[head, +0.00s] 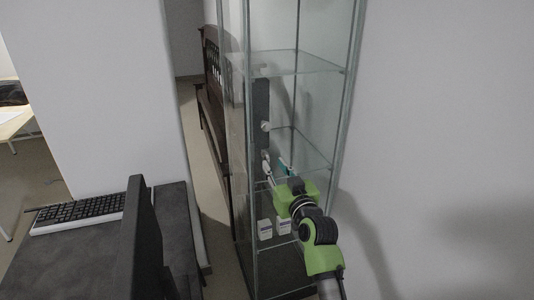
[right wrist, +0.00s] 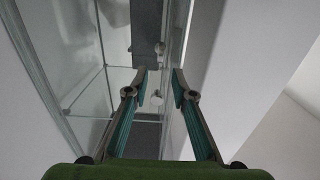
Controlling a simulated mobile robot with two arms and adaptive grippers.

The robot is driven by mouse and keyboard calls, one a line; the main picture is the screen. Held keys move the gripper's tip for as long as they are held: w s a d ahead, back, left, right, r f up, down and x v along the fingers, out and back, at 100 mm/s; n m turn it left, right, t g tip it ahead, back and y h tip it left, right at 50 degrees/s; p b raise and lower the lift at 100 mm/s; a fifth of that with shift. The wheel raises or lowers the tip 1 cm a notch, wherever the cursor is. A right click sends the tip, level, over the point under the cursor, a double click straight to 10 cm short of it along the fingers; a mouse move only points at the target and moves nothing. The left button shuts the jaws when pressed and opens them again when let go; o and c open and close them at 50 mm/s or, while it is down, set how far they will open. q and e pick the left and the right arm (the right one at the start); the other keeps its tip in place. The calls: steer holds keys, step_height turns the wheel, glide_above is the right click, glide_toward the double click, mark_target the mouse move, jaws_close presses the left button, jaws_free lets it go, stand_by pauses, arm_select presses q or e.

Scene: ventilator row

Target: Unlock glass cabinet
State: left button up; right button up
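The tall glass cabinet (head: 347,75) stands upright in the middle of the head view, with clear panes and a metal frame. A dark vertical strip (head: 261,98) on it carries a small round pale knob (head: 266,126). My right gripper (head: 276,166) is in front of the cabinet, below that knob. In the right wrist view its two fingers (right wrist: 160,80) are spread with a gap between them and hold nothing. Through and near the gap show a pale knob (right wrist: 156,98) and another round piece (right wrist: 160,48) farther up the strip. Whether a finger touches the cabinet I cannot tell. My left gripper is not in view.
Small white boxes (head: 264,229) stand low inside the cabinet. A dark desk (head: 60,262) with a keyboard (head: 85,210) and a monitor (head: 147,240) is at the left. A dark wooden bench (head: 208,105) stands behind the cabinet. A bare wall (head: 440,120) is at the right.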

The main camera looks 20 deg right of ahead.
mark_target(268, 155)
steer(key=w, duration=0.6)
steer(key=shift+w+a, duration=0.1)
steer(key=shift+w, duration=0.7)
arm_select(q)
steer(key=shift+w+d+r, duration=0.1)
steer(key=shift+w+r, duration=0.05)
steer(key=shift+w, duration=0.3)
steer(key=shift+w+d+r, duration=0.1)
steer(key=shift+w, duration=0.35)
arm_select(e)
jaws_close()
